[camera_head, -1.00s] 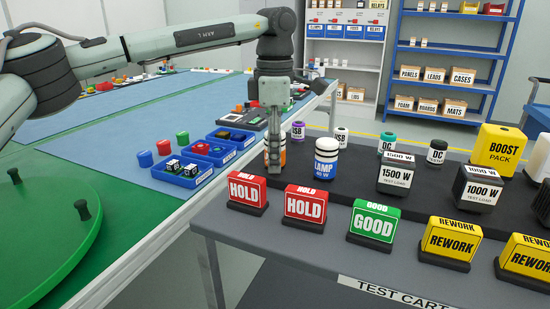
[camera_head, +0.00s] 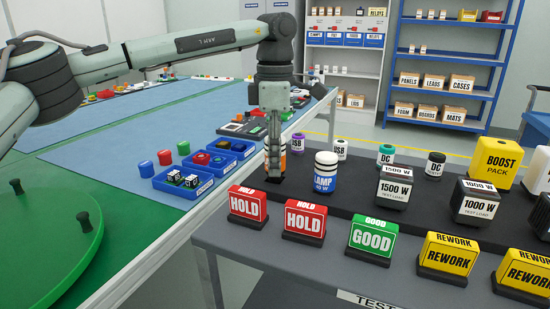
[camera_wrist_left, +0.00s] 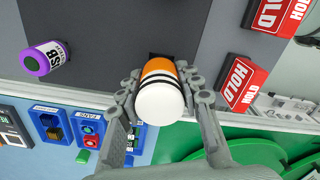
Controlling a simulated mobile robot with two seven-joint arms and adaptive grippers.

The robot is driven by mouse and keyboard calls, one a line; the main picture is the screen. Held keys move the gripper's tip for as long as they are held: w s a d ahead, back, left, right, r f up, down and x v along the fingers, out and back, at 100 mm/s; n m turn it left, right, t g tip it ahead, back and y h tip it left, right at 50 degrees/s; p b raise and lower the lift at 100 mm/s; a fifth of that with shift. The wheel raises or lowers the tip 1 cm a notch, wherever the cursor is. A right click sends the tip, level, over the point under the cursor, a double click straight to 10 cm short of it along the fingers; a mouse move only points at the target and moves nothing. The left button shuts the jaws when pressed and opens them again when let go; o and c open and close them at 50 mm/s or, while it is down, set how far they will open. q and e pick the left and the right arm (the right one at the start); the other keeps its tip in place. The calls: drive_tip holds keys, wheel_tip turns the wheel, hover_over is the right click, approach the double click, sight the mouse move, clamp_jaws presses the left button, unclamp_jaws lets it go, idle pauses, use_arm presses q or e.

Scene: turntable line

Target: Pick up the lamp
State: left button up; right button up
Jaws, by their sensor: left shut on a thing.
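My left gripper (camera_head: 274,165) is shut on an orange-and-white cylinder (camera_wrist_left: 160,80) at the left end of the dark raised strip. In the left wrist view, its white end faces the camera, with dark bands below an orange body, between the two fingers. Its label is hidden, and the fingers cover most of it in the head view. A blue-and-white lamp (camera_head: 325,172), lettered LAMP, stands upright just right of the gripper, apart from it. I cannot tell clearly whether the held cylinder clears the strip. My right gripper is not in view.
Red HOLD signs (camera_head: 304,220), a green GOOD sign (camera_head: 371,240) and yellow REWORK signs line the cart's front. A purple USB cylinder (camera_wrist_left: 45,57) stands behind the gripper. Test loads (camera_head: 395,188) stand to the right. Blue bins (camera_head: 183,182) lie on the table at left.

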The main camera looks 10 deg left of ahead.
use_arm(q)
wheel_tip(320, 180, up, 3)
drive_tip(key=shift+s+a+f+p, duration=0.1)
drive_tip(key=shift+a+p, duration=0.05)
drive_tip(key=shift+p, duration=0.55)
drive_tip(key=s+a+r, duration=0.6)
drive_tip(key=s, duration=0.3)
drive_tip(key=shift+s+a+r, duration=0.15)
drive_tip(key=shift+a+r, duration=0.05)
drive_tip(key=shift+a, duration=0.2)
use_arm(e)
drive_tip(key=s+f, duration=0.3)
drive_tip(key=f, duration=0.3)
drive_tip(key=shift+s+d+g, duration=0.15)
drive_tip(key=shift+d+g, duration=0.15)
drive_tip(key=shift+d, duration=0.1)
